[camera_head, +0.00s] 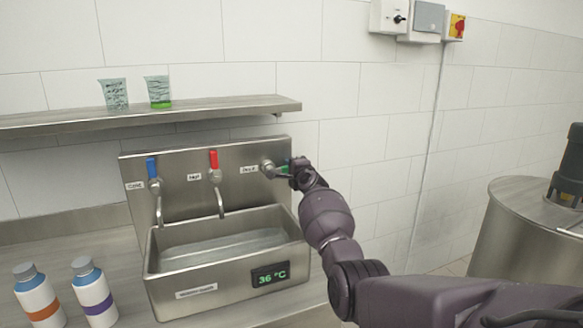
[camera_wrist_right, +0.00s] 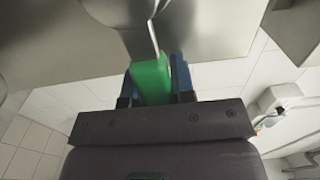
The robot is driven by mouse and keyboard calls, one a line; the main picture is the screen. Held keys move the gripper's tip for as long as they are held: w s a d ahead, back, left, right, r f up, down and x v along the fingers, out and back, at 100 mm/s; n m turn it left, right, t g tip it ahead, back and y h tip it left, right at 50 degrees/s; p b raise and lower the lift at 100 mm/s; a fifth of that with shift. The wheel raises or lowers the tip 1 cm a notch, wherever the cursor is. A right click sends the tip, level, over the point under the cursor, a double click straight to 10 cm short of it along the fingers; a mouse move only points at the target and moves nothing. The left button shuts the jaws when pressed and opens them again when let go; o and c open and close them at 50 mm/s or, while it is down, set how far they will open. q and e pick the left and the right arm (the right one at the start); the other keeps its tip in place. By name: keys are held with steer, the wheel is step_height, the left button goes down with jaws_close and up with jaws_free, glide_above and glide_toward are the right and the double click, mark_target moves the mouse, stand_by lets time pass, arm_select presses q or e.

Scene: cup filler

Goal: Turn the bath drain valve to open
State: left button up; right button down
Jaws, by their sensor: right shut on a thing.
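The drain valve sits on the right of the steel back panel, with a round metal body (camera_head: 268,168) beside a small label. Its green handle (camera_wrist_right: 151,80) shows in the right wrist view between the two blue-padded fingers. My right gripper (camera_head: 288,170) reaches it from the right and is shut on the green handle. The steel bath (camera_head: 165,262) below holds liquid, and its display (camera_head: 270,275) reads 36 °C. In the head view the gripper hides most of the handle. My left gripper is in neither view.
A blue-handled tap (camera_head: 152,168) and a red-handled tap (camera_head: 214,160) stand left of the valve. Two cups (camera_head: 114,95) are on the shelf (camera_head: 200,110) above. Two bottles (camera_head: 92,290) stand at front left. A steel drum (camera_head: 500,235) is at right.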

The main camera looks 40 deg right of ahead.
steer(key=shift+a+f, duration=0.1)
steer(key=shift+f, duration=0.05)
steer(key=c, duration=1)
jaws_free()
steer(key=shift+o, duration=0.2)
steer(key=shift+p+v, duration=0.6)
steer(key=shift+v, duration=0.2)
steer(key=p+v, duration=0.2)
steer(key=v, duration=0.7)
steer(key=shift+s, duration=0.15)
